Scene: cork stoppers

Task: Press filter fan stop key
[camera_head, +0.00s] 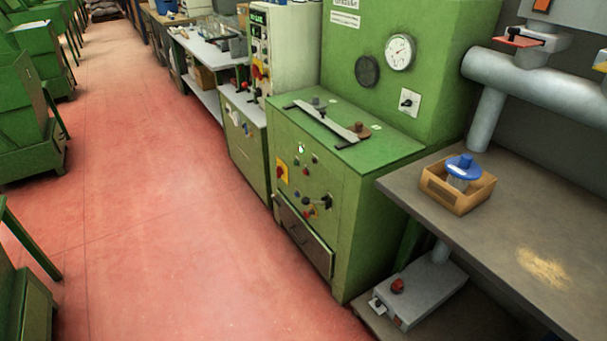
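A green machine cabinet (345,190) stands right of centre, with several small buttons and knobs on its sloping-away front. Among them are a red-and-yellow switch (282,171), a pale round button (301,148) and a cluster of dark and red controls near a black handle (326,202). A grey box (425,292) with a red button (397,285) sits low under the table at right. I cannot read any label that tells which control is the filter fan stop key. Neither of my grippers is in view.
A grey-brown table (480,232) at right bears a wooden box (440,192) holding a blue-topped item (461,165). A thick grey pipe (535,80) runs above it. Green machines (25,120) line the left. The reddish floor (160,200) between is clear.

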